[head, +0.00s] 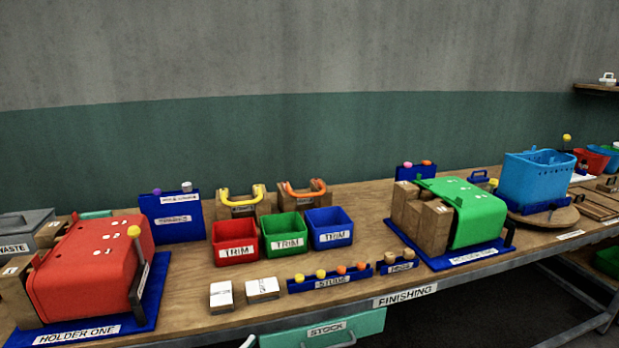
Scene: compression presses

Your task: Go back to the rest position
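Neither of my grippers shows in the head view, and no part of my arms is clearly visible. The view looks over a long wooden workbench (190,292).
Red (236,252), green (289,243) and blue (333,237) TRIM bins stand mid-bench. A stud rack (330,280) lies near the front edge. A blue basket (538,182) stands at the right. An open STOCK drawer (325,335) juts out below the bench front.

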